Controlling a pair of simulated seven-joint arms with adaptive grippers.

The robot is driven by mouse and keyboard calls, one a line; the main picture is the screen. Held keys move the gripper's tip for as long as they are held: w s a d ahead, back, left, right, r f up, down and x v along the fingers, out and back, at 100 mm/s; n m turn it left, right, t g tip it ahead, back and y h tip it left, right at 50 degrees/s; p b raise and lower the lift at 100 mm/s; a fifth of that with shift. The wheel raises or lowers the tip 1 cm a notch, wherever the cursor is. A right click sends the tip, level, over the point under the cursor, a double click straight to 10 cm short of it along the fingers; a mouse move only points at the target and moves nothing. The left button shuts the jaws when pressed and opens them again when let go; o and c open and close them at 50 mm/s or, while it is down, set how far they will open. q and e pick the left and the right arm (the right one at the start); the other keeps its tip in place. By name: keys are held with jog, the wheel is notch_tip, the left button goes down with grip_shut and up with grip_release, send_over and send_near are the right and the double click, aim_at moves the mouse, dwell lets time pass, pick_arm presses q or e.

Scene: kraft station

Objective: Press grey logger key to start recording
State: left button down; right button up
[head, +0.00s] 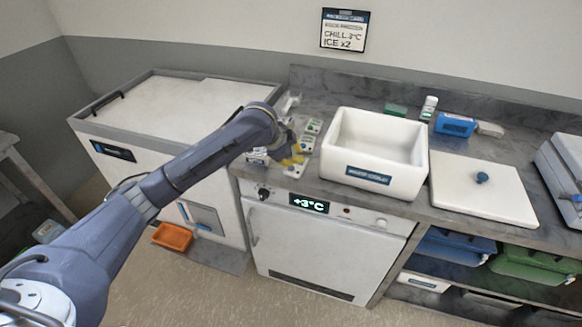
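My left arm reaches in from the left, and its gripper (290,156) is over the left end of the grey counter. The gripper is small and partly hidden behind its own wrist, so I cannot tell if its fingers are open or shut. Yellow shows at the fingertips. Several small pale devices, which look like loggers, sit around it: one (314,126) with green on it behind, one (307,143) just right of the fingers, one (294,171) just in front. I cannot make out a grey key or whether the fingers touch one. My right gripper is out of view.
A white open box (375,181) stands right of the devices, with its lid (482,188) beside it. A blue pack (455,124) and white bottle (429,107) stand behind. A fridge showing +3°C (310,204) is below; a white chest (175,105) stands left.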

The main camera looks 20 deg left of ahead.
aim_at(295, 167)
pick_arm(q)
jog(key=shift+f, duration=0.95)
dwell(1.1)
jog(key=shift+r, duration=0.95)
jog(key=shift+r, duration=0.1)
jog(key=shift+r, duration=2.4)
